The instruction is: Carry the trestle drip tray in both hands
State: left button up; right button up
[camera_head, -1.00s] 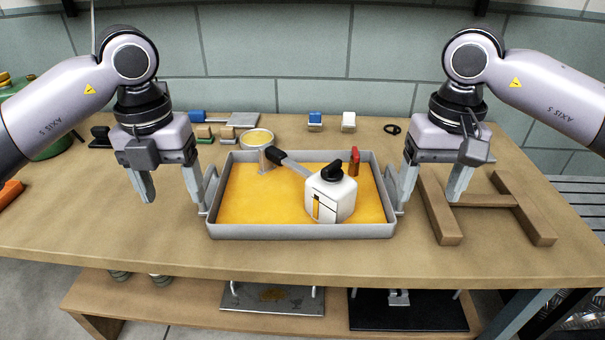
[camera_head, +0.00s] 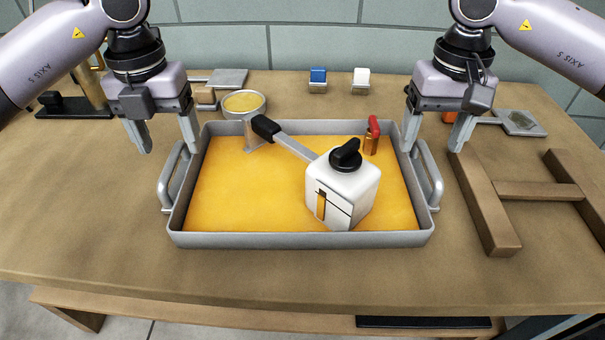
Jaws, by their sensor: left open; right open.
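The grey drip tray (camera_head: 300,240) with a yellow-orange floor rests on the table. It has a bar handle (camera_head: 168,185) on its left side and another (camera_head: 432,182) on its right. My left gripper (camera_head: 167,148) is open near the far end of the left handle, fingers pointing down. My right gripper (camera_head: 432,148) is open near the far end of the right handle. Neither gripper is closed on a handle; I cannot tell their exact height above them. In the tray are a white canister (camera_head: 341,188) with a black knob, a black-gripped lever (camera_head: 290,144) and a small red-topped brass piece (camera_head: 372,137).
An H-shaped wooden frame (camera_head: 487,207) lies right of the tray. A round tin (camera_head: 243,105) is just behind the tray. A blue block (camera_head: 318,79) and white block (camera_head: 361,80) stand near the wall.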

aim_at(179, 169)
pick_arm(q)
jog(key=shift+w+f, duration=0.1)
jog(key=shift+f, duration=3.5)
pick_arm(e)
jog(key=shift+f, duration=3.65)
pick_arm(q)
grip_shut()
pick_arm(e)
jog(key=shift+w, duration=0.1)
grip_shut()
pick_arm(q)
jog(key=shift+r, duration=0.1)
pick_arm(e)
jog(key=shift+r, duration=0.15)
